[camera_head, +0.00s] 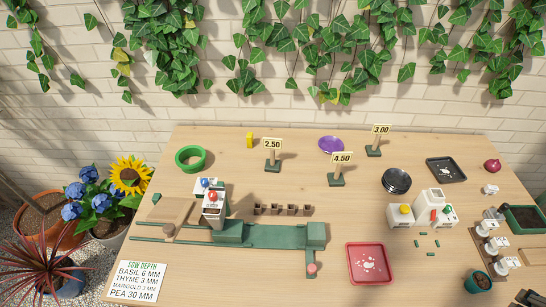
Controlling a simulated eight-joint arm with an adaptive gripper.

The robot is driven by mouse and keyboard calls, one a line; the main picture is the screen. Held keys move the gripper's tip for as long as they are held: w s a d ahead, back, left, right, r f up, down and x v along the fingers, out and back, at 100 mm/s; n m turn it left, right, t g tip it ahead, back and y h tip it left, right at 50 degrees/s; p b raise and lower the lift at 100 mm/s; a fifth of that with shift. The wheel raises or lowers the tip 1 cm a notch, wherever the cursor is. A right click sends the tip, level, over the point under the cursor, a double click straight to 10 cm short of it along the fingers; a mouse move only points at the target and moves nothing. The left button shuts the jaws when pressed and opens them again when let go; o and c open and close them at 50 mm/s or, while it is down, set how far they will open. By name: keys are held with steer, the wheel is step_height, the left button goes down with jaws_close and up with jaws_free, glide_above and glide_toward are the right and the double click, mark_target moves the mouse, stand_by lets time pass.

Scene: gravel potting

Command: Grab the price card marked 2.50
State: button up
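My gripper is not in this view.
Nearer are small brown pots (275,209) and a green rail-like device (270,238). A red tray (352,264) lies at front right.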

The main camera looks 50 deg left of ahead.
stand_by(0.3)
